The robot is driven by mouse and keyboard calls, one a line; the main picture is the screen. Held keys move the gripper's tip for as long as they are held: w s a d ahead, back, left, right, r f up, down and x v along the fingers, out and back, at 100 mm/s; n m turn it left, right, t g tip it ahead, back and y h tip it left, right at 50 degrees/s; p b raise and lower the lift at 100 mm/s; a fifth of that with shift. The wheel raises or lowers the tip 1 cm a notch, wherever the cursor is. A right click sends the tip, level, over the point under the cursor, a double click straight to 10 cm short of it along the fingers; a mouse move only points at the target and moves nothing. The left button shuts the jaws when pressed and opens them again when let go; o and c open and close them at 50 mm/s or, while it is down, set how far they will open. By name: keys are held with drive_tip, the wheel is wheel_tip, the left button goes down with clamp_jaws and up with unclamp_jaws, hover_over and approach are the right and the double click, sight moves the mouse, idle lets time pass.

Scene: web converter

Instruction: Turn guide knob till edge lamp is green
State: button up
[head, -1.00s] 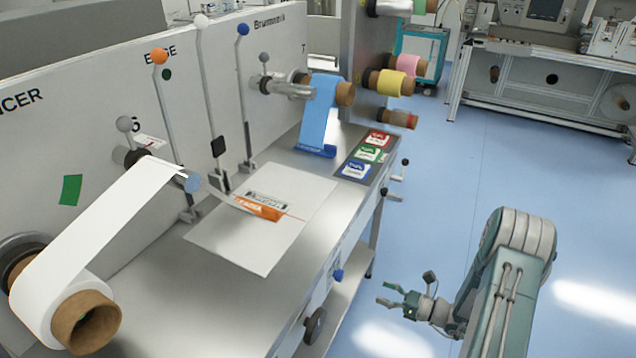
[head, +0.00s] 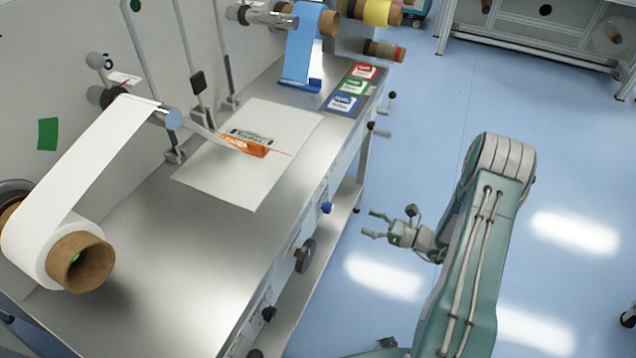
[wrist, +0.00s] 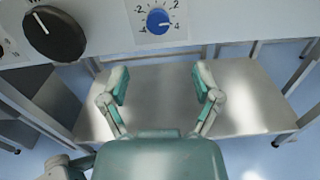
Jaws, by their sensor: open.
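The likely guide knob is a small blue knob (head: 326,208) on the front panel of the steel table. The wrist view shows this knob (wrist: 158,20) on a numbered dial, its white mark toward the 4 at lower right. My gripper (head: 370,225) is open and empty, in front of the panel and to the right of the knob in the head view. In the wrist view my gripper's two fingers (wrist: 160,80) are spread below the knob, apart from it. The edge lamp is not in view in either current frame.
A larger black knob (wrist: 55,33) sits left of the dial; it also shows in the head view (head: 305,256). Crank handles (head: 380,131) stick out farther along the table edge. A lower shelf (wrist: 235,95) lies under the panel.

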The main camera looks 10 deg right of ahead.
sight(331, 209)
drive_tip(key=w+a+n, duration=0.1)
drive_tip(key=w+a, duration=0.1)
drive_tip(key=a, duration=0.1)
drive_tip(key=w+a+n, duration=0.1)
drive_tip(key=w+a, duration=0.1)
drive_tip(key=a, duration=0.1)
drive_tip(key=w+a+n, duration=0.1)
drive_tip(key=w+a, duration=0.1)
drive_tip(key=a, duration=0.1)
drive_tip(key=shift+w+a+f+n, duration=0.1)
drive_tip(key=shift+w+a+n, duration=0.15)
drive_tip(key=shift+w+n, duration=0.1)
clamp_jaws()
